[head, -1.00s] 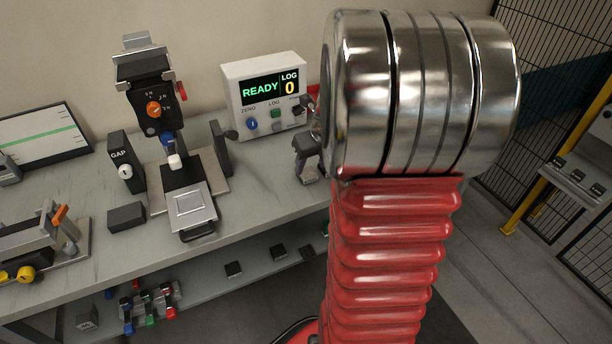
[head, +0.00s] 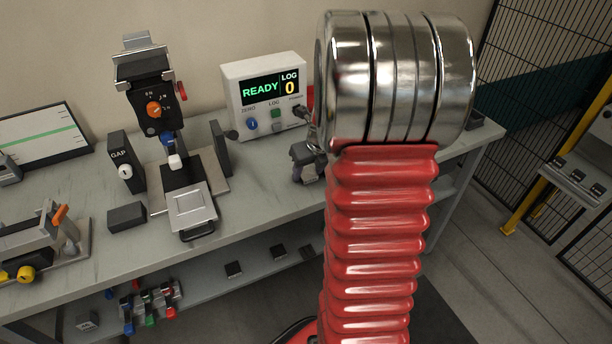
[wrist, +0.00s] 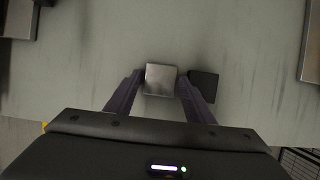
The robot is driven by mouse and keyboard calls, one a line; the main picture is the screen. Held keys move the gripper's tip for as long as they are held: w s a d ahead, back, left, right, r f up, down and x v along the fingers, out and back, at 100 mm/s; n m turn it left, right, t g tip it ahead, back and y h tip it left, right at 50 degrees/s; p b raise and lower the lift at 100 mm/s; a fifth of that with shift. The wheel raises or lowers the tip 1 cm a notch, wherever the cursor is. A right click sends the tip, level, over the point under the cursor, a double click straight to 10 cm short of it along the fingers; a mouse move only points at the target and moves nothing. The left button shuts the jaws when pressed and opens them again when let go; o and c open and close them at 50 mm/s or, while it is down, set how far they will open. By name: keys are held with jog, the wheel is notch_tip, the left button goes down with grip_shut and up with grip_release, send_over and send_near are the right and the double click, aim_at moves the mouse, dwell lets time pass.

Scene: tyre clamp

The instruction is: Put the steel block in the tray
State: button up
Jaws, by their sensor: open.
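The steel block (wrist: 159,78), a square with a bright grey top, is on the bench in the wrist view. My gripper (wrist: 161,88) is open, with one dark finger on each side of the block. I cannot tell whether either finger touches it. In the head view my gripper (head: 307,162) is low over the bench, partly hidden behind my arm, and the block cannot be made out. A light-rimmed flat thing (wrist: 311,45) at the right edge of the wrist view may be the tray; too little shows to tell.
A dark block (wrist: 204,85) lies just right of the steel block, partly behind my right finger. The READY display box (head: 265,95) stands behind my gripper. A clamp stand (head: 155,100) with a metal plate (head: 191,209) and a black block (head: 127,217) are to the left.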

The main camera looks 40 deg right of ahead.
aim_at(309, 175)
jog(key=shift+c, duration=0.3)
jog(key=c, duration=1.1)
jog(key=shift+c, duration=0.2)
jog(key=shift+r, duration=0.1)
notch_tip(309, 175, up, 10)
dwell(0.5)
